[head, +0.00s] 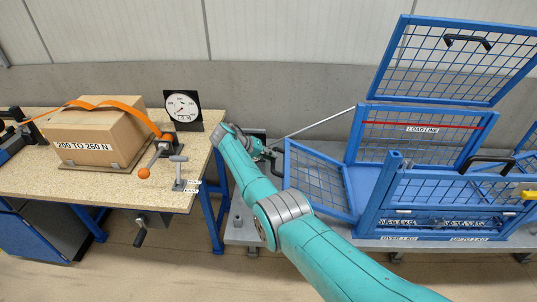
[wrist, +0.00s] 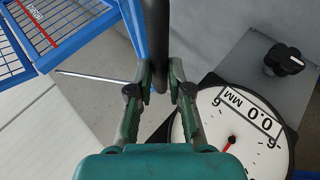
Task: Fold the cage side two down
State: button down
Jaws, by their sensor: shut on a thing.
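The blue mesh cage (head: 425,165) stands on a grey bench at the right. Its left side panel (head: 320,180) leans outward to the left, tilted partway down. My gripper (head: 268,150) is at the upper outer edge of this panel. In the wrist view my gripper (wrist: 160,78) is shut on a dark bar handle (wrist: 156,35) beside a blue frame edge (wrist: 132,25). I cannot read which panel is marked side two. The cage's back panel (head: 415,133) is upright and bears a red load line.
The cage lid (head: 455,60) is raised. A thin rod (head: 318,122) runs behind the left panel. A wooden bench (head: 110,185) with a strapped box (head: 98,135) and a gauge (head: 182,107) stands at the left. A dial (wrist: 235,125) lies close below my gripper in the wrist view.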

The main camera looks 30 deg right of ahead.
jog(key=c, duration=1.1)
grip_release()
jog(key=v, duration=1.2)
jog(key=shift+s, duration=0.1)
